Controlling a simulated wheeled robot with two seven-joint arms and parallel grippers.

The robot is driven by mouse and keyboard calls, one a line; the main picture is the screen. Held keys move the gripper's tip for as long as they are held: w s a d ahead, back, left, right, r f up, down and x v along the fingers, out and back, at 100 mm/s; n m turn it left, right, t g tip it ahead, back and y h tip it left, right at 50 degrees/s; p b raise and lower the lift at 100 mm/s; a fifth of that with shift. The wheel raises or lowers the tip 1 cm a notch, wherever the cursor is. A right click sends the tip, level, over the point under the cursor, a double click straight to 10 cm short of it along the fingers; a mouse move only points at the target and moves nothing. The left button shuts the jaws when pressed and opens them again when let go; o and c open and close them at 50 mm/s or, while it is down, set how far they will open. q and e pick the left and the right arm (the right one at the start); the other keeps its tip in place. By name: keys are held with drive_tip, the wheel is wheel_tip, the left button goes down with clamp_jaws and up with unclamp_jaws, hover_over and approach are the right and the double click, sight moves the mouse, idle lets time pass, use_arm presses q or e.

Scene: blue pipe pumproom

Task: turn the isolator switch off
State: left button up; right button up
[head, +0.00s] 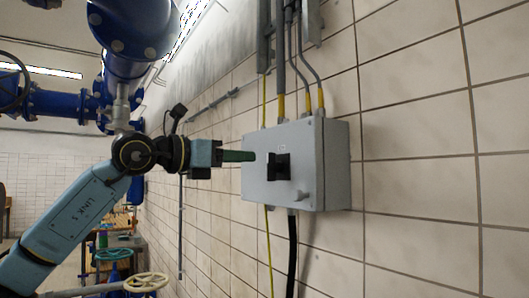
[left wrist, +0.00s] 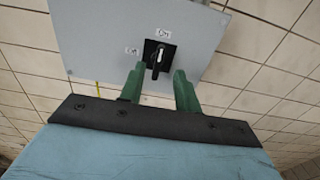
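The isolator switch (head: 280,166) is a black square plate with a black handle on the front of a grey wall box (head: 310,190). In the left wrist view the switch handle (left wrist: 157,58) runs roughly upright, and two small labels sit above and left of the plate, too small to read surely. My left gripper (head: 248,156) points at the box front, its green fingertips just short of the switch. In the left wrist view my left gripper (left wrist: 160,82) is open, with the handle seen in the gap between the fingers. I cannot tell whether they touch it.
Conduits and cables (head: 282,70) enter the box top, and a black cable (head: 292,250) leaves below. The tiled wall to the right is clear.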

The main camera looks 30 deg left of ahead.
sight(268, 158)
use_arm(q)
drive_tip(key=p+x, duration=0.2)
drive_tip(key=x, duration=0.5)
clamp_jaws()
